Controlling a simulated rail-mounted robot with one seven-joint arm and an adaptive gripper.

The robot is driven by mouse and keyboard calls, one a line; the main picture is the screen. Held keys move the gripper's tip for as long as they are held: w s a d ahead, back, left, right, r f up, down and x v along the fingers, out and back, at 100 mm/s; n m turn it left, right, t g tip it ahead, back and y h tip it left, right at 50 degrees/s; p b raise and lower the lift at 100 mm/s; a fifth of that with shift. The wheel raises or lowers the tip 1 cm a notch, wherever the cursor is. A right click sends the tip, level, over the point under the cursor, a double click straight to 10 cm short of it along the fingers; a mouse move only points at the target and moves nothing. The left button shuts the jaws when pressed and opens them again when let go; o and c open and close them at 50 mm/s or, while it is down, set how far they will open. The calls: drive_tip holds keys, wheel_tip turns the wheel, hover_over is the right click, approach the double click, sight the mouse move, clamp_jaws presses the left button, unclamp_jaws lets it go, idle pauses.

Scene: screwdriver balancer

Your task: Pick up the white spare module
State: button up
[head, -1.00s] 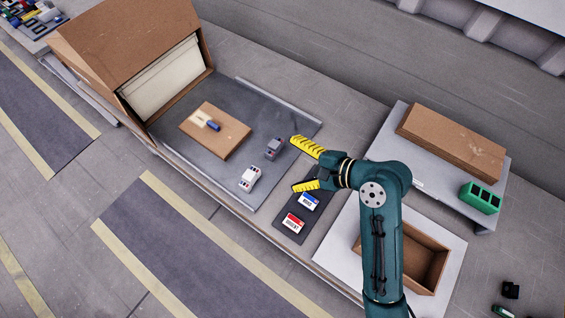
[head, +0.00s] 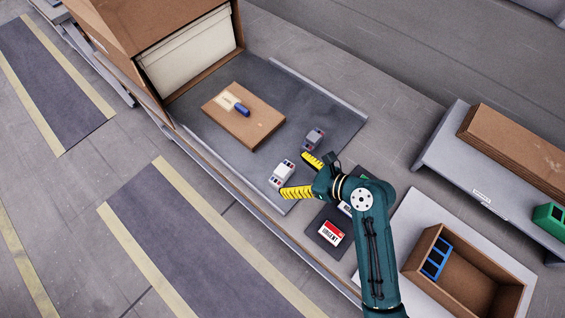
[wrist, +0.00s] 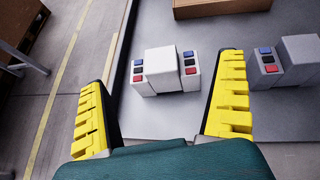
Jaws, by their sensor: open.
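The white spare module (head: 283,173) stands on the dark grey tray near its front right edge. In the wrist view the white module (wrist: 162,70) has a pale raised block with blue, black and red squares on both sides. My gripper (head: 306,176) is open and empty, with yellow ridged fingers. In the wrist view my gripper (wrist: 165,105) has one finger on each side of the line to the module, which lies just beyond the fingertips. A similar grey module (head: 314,138) stands behind it, and also shows at the right of the wrist view (wrist: 287,62).
A brown board (head: 244,117) with a blue-handled tool lies on the grey tray (head: 200,120), whose raised rail (head: 318,88) runs along the back. A dark mat with an URGENT card (head: 330,231) lies nearer my arm. An open cardboard box (head: 470,285) is at right.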

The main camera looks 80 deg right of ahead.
sight(284, 171)
drive_tip(key=b+x, duration=0.1)
drive_tip(key=x, duration=0.3)
drive_tip(key=shift+w+d+f+b, duration=0.1)
drive_tip(key=shift+w+d+b, duration=0.05)
drive_tip(key=shift+w+b, duration=0.2)
drive_tip(key=shift+s, duration=0.1)
drive_tip(key=shift+c, duration=0.2)
